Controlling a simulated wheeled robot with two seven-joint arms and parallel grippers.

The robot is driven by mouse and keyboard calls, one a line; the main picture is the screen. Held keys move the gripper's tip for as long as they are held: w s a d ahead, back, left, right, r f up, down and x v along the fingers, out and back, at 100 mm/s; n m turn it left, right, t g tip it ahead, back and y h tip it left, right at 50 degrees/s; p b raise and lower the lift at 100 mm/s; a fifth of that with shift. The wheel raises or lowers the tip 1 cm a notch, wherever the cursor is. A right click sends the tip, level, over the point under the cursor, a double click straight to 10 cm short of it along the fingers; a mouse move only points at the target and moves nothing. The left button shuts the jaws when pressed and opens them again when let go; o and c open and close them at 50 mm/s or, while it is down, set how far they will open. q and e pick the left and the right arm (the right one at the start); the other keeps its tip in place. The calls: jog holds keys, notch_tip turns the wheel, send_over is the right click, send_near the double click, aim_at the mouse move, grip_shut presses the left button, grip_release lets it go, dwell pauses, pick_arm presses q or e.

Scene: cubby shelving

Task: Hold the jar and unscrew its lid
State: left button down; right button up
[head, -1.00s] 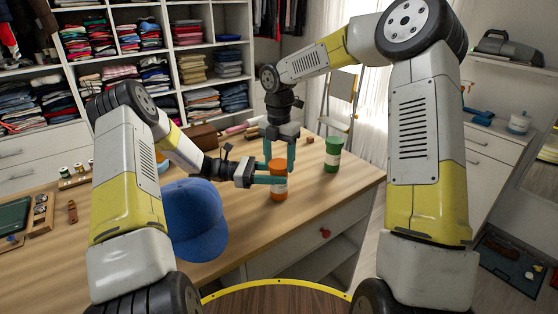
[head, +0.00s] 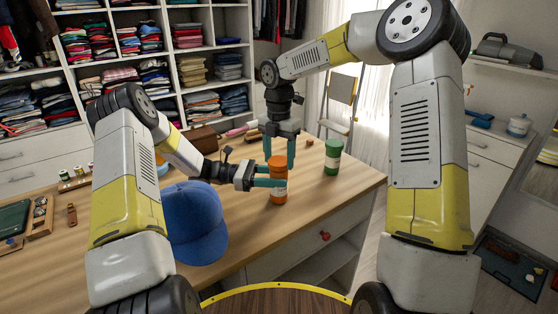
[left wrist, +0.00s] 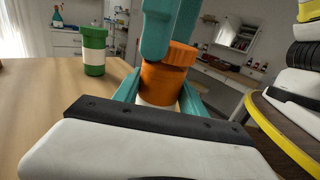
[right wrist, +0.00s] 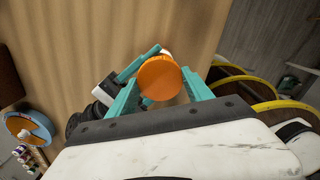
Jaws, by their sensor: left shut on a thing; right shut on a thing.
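An orange jar (head: 279,196) with a pale label band stands upright near the front edge of the wooden table. My left gripper (head: 272,183) comes in level from the left and is shut around the jar's body. The orange lid (head: 277,161) sits on top of the jar; it also shows in the left wrist view (left wrist: 181,55) and from above in the right wrist view (right wrist: 159,79). My right gripper (head: 281,158) points down from above and is shut on the lid, one finger on each side. In the left wrist view its finger hides part of the lid.
A green jar (head: 333,157) with a white label stands on the table to the right. A blue cap (head: 194,222) lies left of the orange jar, close to my left arm. Small trays and spools lie at the table's left. Shelves of folded clothes stand behind.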

aim_at(279, 161)
jog(key=shift+r, duration=0.15)
jog(key=shift+r, duration=2)
pick_arm(q)
jog(key=c, duration=0.6)
grip_release()
